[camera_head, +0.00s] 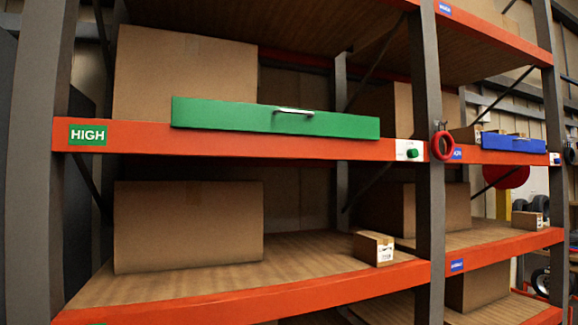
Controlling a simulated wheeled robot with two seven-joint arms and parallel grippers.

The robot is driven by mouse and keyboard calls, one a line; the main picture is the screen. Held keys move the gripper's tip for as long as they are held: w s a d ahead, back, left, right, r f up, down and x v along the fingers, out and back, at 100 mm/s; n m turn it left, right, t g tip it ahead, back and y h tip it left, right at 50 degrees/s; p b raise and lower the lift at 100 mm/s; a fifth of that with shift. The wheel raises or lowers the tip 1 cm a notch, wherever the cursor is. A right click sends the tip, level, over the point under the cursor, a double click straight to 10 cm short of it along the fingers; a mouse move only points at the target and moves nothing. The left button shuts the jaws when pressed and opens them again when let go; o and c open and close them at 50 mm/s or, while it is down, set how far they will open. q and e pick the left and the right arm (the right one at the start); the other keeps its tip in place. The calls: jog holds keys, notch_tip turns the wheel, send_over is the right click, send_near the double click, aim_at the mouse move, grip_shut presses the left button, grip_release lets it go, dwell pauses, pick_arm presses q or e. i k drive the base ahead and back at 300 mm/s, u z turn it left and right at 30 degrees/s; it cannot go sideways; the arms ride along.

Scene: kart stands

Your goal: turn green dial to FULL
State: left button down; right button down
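The green dial (412,153) is a small round knob on a white plate fixed to the right end of the orange shelf beam, just left of a grey upright. The marks on its plate are too small to read, so I cannot tell its setting. Neither of my grippers shows in the head view.
A green drawer (275,119) with a metal handle sits above the beam, left of the dial. A green HIGH label (87,135) marks the beam's left end. A red ring (442,146) hangs on the upright (430,220) right of the dial. A small box (373,248) stands on the lower shelf.

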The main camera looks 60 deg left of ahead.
aim_at(414, 153)
jog(key=u, duration=1.65)
jog(key=i, duration=0.45)
jog(key=u, duration=0.6)
